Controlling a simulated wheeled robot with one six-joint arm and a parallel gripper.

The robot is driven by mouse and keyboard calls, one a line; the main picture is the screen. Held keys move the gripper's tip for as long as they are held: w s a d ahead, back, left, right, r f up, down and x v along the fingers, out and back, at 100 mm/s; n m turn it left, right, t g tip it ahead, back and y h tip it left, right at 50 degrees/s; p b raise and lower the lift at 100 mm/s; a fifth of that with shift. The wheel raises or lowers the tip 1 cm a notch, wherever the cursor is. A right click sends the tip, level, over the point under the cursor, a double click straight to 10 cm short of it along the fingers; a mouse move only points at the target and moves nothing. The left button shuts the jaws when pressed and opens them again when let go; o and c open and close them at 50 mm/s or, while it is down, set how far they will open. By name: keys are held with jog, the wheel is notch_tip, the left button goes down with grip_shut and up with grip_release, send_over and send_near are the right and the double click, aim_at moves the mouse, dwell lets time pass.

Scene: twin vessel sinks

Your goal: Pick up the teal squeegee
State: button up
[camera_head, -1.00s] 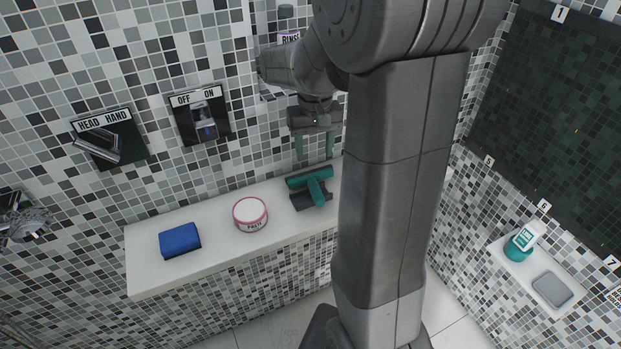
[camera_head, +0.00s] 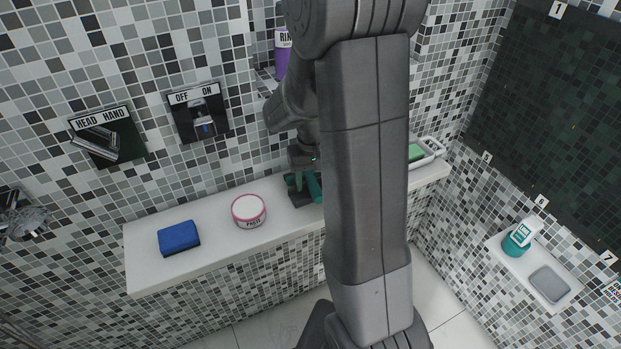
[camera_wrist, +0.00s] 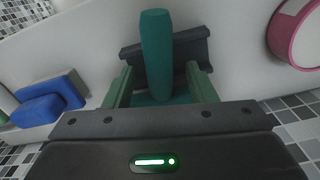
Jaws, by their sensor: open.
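The teal squeegee (camera_head: 315,187) lies on the white ledge, over a dark grey block-like piece (camera_head: 301,198). In the head view it is partly hidden by my arm and gripper. In the wrist view its handle (camera_wrist: 157,48) points away from the gripper, toward the top of the picture, and its wider teal part is low between the fingers. My gripper (camera_wrist: 160,84) is open, with one green finger on each side of the squeegee. A small gap shows beside the handle; contact lower down cannot be told. In the head view the gripper (camera_head: 299,180) is low over the ledge.
A pink-rimmed round tub (camera_head: 249,211) and a blue sponge (camera_head: 179,238) stand left on the white ledge (camera_head: 150,278). A dish with a green block (camera_head: 416,152) is at the right end. A purple bottle (camera_head: 282,55) stands behind my arm, near the tiled wall.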

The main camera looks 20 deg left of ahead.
aim_at(312, 180)
grip_shut()
jog(key=shift+r, duration=0.15)
notch_tip(312, 180, up, 10)
dwell(0.4)
